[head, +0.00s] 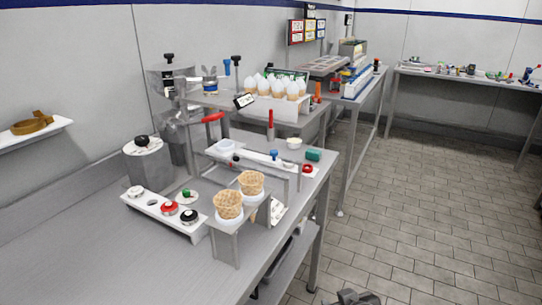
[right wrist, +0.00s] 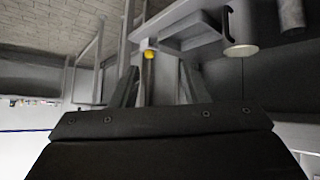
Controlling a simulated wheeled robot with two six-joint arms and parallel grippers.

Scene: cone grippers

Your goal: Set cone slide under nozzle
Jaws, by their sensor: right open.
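Two waffle cones, a front one (head: 228,205) and a back one (head: 251,183), stand upright in white cups on a grey stand at the table's front edge. I cannot tell for sure which part is the cone slide. A grey machine (head: 170,85) stands at the wall; its nozzle is not clear. My right gripper (head: 352,297) is at the bottom edge, away from the cones. In the right wrist view its fingers (right wrist: 157,88) are apart and empty, with a yellow knob (right wrist: 149,55) beyond them.
A white panel (head: 165,212) with several knobs lies left of the cones. A red-handled lever (head: 270,125) rises behind the rail. The tiled floor (head: 430,220) at right is clear.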

